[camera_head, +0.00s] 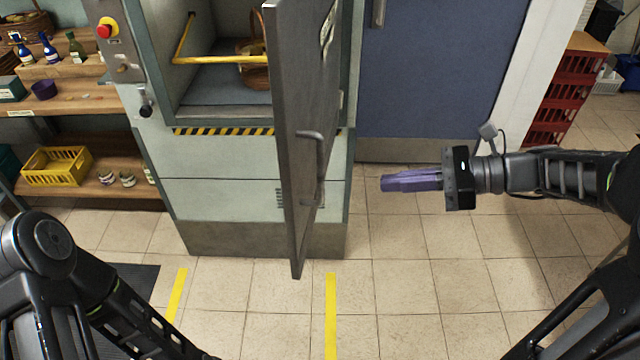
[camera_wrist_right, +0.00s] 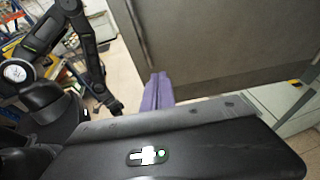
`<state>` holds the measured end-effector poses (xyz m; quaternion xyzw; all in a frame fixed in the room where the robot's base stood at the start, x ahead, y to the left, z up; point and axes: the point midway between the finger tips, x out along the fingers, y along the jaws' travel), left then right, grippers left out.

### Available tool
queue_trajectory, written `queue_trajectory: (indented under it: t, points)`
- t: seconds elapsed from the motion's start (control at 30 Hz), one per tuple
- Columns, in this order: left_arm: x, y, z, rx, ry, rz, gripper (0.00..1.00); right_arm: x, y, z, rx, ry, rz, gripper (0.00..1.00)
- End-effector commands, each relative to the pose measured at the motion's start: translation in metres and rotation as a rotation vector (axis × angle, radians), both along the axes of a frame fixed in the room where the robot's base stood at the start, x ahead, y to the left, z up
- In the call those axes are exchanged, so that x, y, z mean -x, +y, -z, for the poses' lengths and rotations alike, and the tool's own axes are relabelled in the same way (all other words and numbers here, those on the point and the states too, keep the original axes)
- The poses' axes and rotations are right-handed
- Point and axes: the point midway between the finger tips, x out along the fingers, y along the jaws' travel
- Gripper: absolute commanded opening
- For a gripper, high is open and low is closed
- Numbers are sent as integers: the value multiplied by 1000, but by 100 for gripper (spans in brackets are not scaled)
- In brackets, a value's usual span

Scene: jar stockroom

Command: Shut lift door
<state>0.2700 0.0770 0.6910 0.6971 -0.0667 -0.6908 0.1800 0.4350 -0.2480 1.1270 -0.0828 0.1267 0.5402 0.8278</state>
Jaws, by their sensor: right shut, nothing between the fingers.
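The lift door (camera_head: 300,120) is a grey metal panel with a bar handle (camera_head: 318,165). It stands wide open, swung out towards me from the right side of the lift cabinet (camera_head: 240,205). My right gripper (camera_head: 384,183) has purple fingers, shut and empty, pointing left, to the right of the door. In the right wrist view the fingers (camera_wrist_right: 157,80) show in front of the grey door panel (camera_wrist_right: 220,45); I cannot tell whether they touch it. My left arm is at the lower left, its gripper out of frame.
A yellow bar (camera_head: 215,60) crosses the lift opening, with a wicker basket (camera_head: 255,75) inside. A control panel with a red button (camera_head: 106,28) is left of it. Shelves (camera_head: 90,110) stand left, a blue door (camera_head: 440,80) behind right. Yellow floor lines (camera_head: 331,315) cross clear tiles.

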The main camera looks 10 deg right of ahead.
Motion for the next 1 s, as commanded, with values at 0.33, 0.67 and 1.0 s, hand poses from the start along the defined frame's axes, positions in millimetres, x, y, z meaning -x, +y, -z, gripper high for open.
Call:
queue_trajectory:
  t: [0.33,0.67,1.0]
  points:
    - [-4,-2,38,8,-12,3,41,-6,9,12,0,-5,0,0]
    - [-8,-4,53,17,-24,8,41,-20,49,15,-2,4,-6,0]
    - [-6,-3,44,13,-20,6,41,-46,107,28,-1,1,-5,0]
